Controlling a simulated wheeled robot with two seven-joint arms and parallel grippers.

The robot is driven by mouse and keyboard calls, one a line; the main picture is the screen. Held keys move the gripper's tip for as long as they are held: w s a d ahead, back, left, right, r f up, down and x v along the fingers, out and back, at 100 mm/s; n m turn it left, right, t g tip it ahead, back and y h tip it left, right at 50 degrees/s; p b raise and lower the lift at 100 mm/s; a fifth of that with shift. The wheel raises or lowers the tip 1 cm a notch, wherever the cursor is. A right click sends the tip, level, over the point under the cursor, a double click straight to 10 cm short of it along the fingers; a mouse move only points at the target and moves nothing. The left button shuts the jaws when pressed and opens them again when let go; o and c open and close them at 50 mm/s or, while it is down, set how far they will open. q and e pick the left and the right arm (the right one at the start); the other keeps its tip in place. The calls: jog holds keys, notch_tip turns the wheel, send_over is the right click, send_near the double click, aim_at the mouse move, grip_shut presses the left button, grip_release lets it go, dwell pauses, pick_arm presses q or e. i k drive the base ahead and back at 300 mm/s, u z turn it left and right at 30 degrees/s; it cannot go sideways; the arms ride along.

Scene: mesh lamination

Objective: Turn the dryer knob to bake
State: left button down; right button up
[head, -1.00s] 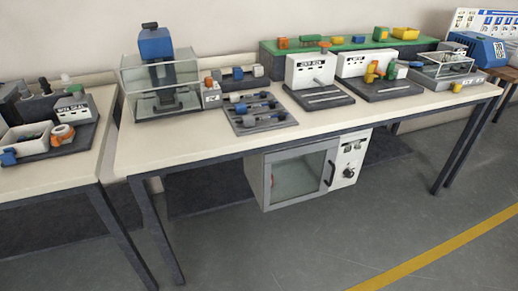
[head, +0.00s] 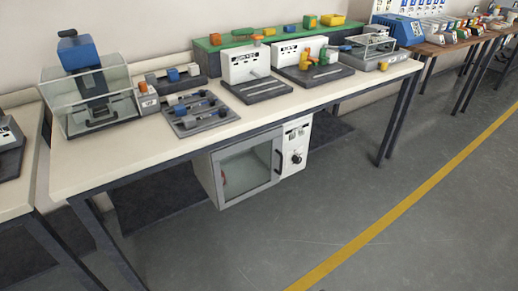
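The dryer (head: 245,170) hangs under the workbench, a light grey box with a glass door that looks closed and a dark handle on the door's right edge. Its white control panel (head: 293,145) is to the right of the door. The round dryer knob (head: 297,157) sits on the lower part of this panel. The knob's markings are too small to read, so its setting cannot be told. Neither of my grippers shows in the head view.
The cream workbench (head: 135,160) stands on dark legs above the dryer. It carries a clear-walled press (head: 88,90), a grey tool tray (head: 200,117) and white-backed stations. Open grey floor (head: 330,215) lies in front, crossed by a yellow line (head: 400,205).

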aim_at(296, 159)
jog(key=u, duration=0.2)
jog(key=k, duration=0.35)
jog(key=z, duration=1.05)
jog(key=i, duration=1.05)
jog(key=u, duration=0.55)
jog(key=i, duration=0.75)
jog(key=u, duration=0.65)
